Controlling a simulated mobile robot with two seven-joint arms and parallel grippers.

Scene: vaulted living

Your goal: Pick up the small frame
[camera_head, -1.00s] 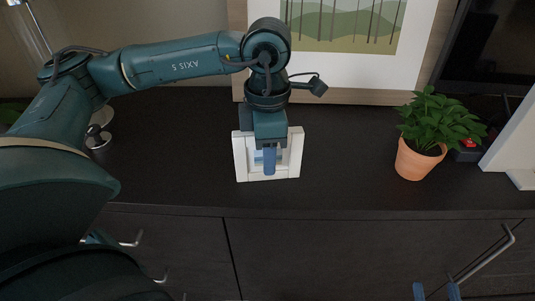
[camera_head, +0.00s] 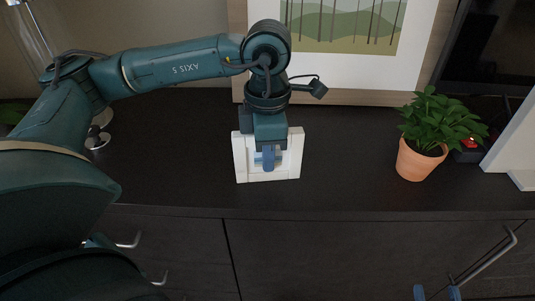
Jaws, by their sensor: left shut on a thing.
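The small frame (camera_head: 240,162) is white with a bluish picture. It stands upright on the dark cabinet top, in front of the large picture. My left gripper (camera_head: 268,158) reaches down over it from above and is shut on it. One blue finger shows in front of the picture; the other finger is hidden. The gripper covers the frame's top middle.
A large framed picture (camera_head: 345,70) leans behind the small frame. A potted plant (camera_head: 418,160) stands to the right, with a white panel (camera_head: 518,140) at the far right. A lamp base (camera_head: 97,138) is at the left. The cabinet top (camera_head: 345,170) between frame and plant is clear.

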